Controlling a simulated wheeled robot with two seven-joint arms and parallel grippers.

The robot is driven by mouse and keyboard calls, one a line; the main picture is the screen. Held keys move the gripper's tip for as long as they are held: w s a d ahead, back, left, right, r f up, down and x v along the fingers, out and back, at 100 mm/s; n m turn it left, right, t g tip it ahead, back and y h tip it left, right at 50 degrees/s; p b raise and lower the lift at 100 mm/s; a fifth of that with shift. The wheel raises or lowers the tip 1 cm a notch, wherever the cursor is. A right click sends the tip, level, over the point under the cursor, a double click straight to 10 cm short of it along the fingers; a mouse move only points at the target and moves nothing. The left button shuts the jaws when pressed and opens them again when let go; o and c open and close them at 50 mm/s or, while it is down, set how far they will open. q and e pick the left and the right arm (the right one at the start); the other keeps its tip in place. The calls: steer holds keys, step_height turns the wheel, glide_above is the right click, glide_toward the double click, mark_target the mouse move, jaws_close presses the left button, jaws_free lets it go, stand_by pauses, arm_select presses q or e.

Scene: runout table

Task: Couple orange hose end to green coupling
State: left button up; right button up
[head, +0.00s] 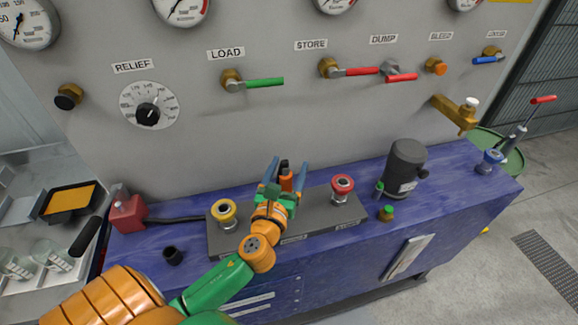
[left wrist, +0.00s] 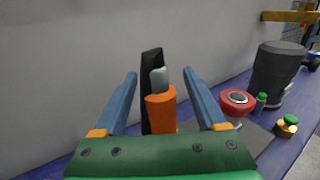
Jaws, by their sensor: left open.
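The orange hose end (head: 287,182), with a grey tip, stands between the spread blue fingers of my left gripper (head: 286,168). In the left wrist view the orange hose end (left wrist: 160,110) has visible space on both sides, and a black upright piece (left wrist: 151,62) stands behind it. My left gripper (left wrist: 160,74) is open. I cannot tell what supports the hose end. No green coupling shows clearly on the grey block (head: 318,208); my gripper and wrist cover its middle. A small brass fitting with a green top (head: 387,213) sits right of the block. My right gripper is out of view.
A yellow-topped coupling (head: 224,212) and a red-topped coupling (head: 342,188) flank my gripper on the block. A dark grey cylinder (head: 405,166) stands at right, a red box (head: 128,214) at left. The grey gauge panel (head: 200,115) rises behind the blue bench (head: 460,180).

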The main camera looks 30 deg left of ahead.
mark_target(283, 182)
arm_select(q)
steer(key=b+v, duration=0.1)
steer(key=v, duration=0.5)
steer(key=shift+s+d+f, duration=0.1)
steer(key=shift+s, duration=0.25)
stand_by(0.4)
